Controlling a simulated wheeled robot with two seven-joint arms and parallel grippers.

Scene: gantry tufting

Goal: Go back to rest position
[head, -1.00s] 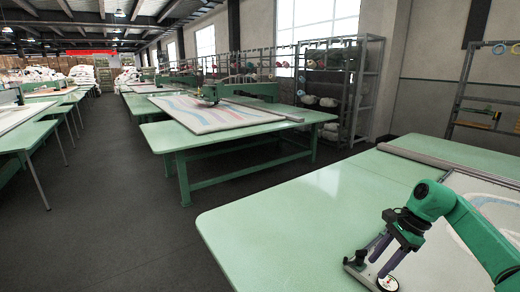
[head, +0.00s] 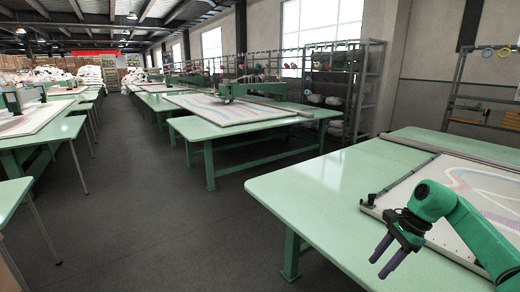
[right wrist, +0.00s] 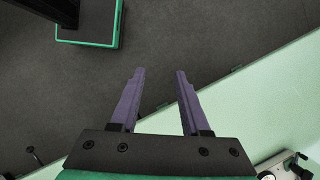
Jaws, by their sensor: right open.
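My right gripper (head: 380,268) is open and empty in the lower right of the head view, with its two purple fingers spread apart. It appears in front of the pale green tabletop (head: 310,195), near its front edge. In the right wrist view, bare dark floor shows between the same open fingers (right wrist: 160,76), and the green tabletop (right wrist: 245,112) runs along the right. My left gripper is in no view.
A framed tufted panel (head: 470,195) lies on the table behind my right arm. A device with a crank (right wrist: 285,167) shows at the lower right of the wrist view. Another green table (head: 235,140) stands further back. The dark floor aisle (head: 160,220) is clear.

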